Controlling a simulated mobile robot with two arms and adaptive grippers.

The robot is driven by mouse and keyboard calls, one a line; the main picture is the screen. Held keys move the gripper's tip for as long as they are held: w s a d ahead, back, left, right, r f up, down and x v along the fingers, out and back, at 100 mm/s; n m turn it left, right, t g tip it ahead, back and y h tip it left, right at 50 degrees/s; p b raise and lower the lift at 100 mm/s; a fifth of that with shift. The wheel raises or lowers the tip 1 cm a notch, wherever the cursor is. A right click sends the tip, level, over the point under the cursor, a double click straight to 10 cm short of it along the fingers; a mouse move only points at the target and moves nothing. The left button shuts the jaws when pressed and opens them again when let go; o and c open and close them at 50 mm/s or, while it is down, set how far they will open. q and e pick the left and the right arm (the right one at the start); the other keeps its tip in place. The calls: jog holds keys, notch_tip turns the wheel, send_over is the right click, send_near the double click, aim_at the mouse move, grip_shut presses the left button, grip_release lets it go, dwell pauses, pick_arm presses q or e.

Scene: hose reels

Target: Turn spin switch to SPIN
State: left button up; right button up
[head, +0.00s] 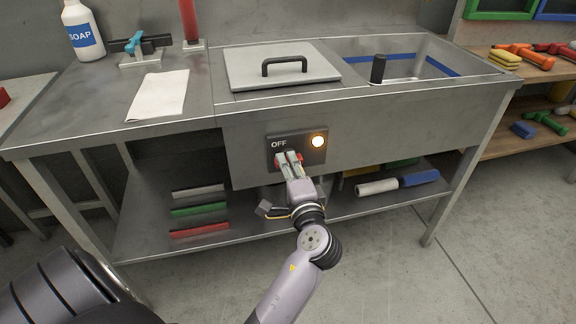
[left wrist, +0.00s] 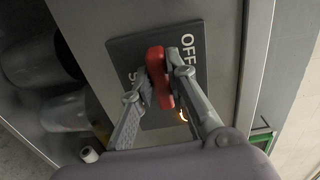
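The dark switch panel (head: 318,154) is on the front of the steel sink bench. It has the label OFF at its upper left and a glowing lamp (head: 318,141) at its upper right. The red switch handle (left wrist: 158,77) lies roughly level across the panel, below OFF. A second label starting with S shows partly in the left wrist view, the rest hidden behind a finger. My left gripper (head: 288,160) is at the panel, with one finger against each side of the handle, closed on it. My right gripper is not in view.
A lid with a black handle (head: 285,66) covers part of the bench top beside an open basin (head: 440,66). A soap bottle (head: 83,32), a white cloth (head: 158,95) and a blue-handled valve (head: 140,44) stand or lie at left. Coloured bars and rolls lie on the lower shelf.

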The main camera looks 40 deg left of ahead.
pick_arm(q)
jog(key=o, duration=0.5)
jog(key=shift+c, duration=0.2)
